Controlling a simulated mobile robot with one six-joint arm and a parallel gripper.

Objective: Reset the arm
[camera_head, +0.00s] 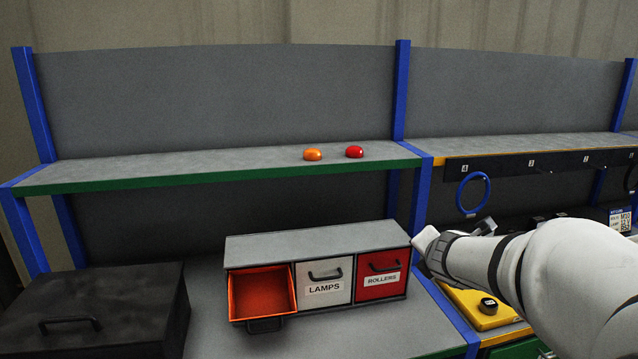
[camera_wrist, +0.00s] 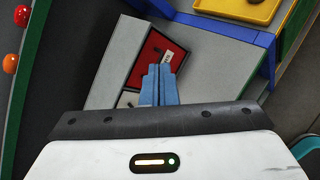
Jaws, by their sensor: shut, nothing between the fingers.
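My arm (camera_head: 550,265) reaches in from the right in the head view, in front of the right-hand bay. In the wrist view the two blue fingers of my gripper (camera_wrist: 160,82) are together with nothing between them. Behind the fingers shows the red drawer front (camera_wrist: 148,58) of the drawer unit. The fingertips cannot be told clearly in the head view.
A drawer unit (camera_head: 320,243) stands on the lower shelf, its left orange drawer (camera_head: 262,294) pulled out. An orange dome (camera_head: 312,154) and a red dome (camera_head: 354,151) sit on the upper shelf. A black case (camera_head: 95,310), blue ring (camera_head: 473,194) and yellow tray (camera_head: 470,305) are nearby.

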